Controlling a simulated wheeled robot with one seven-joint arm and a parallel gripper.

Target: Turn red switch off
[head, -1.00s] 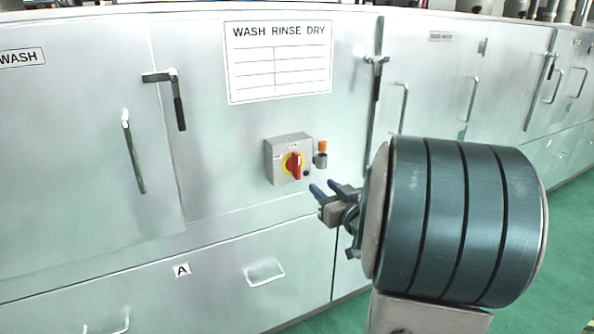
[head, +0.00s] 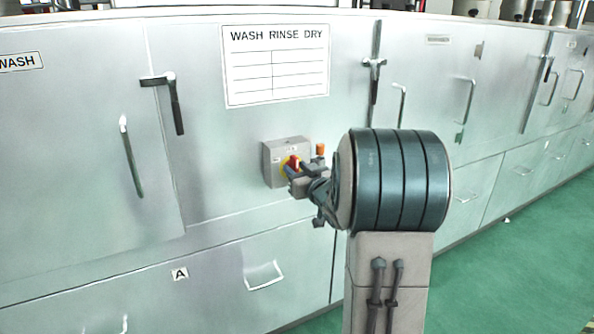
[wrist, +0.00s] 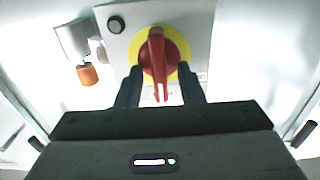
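The red switch (wrist: 157,58) is a rotary handle on a yellow disc (wrist: 176,47), mounted on a grey box (head: 272,165) on the metal machine front. In the head view the red switch (head: 294,161) is partly hidden by my gripper (head: 297,176). In the wrist view the handle points roughly up and down, slightly tilted. My gripper (wrist: 162,82) is open, with one finger on each side of the handle's lower part. Gaps show between the fingers and the handle; I cannot tell whether either touches it.
An orange-tipped fitting (head: 320,150) sits just right of the box. A small dark round button (wrist: 116,25) is on the box. A labelled sheet (head: 276,65) is above, and door handles (head: 132,165) stick out on both sides. Green floor (head: 500,270) lies clear at the right.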

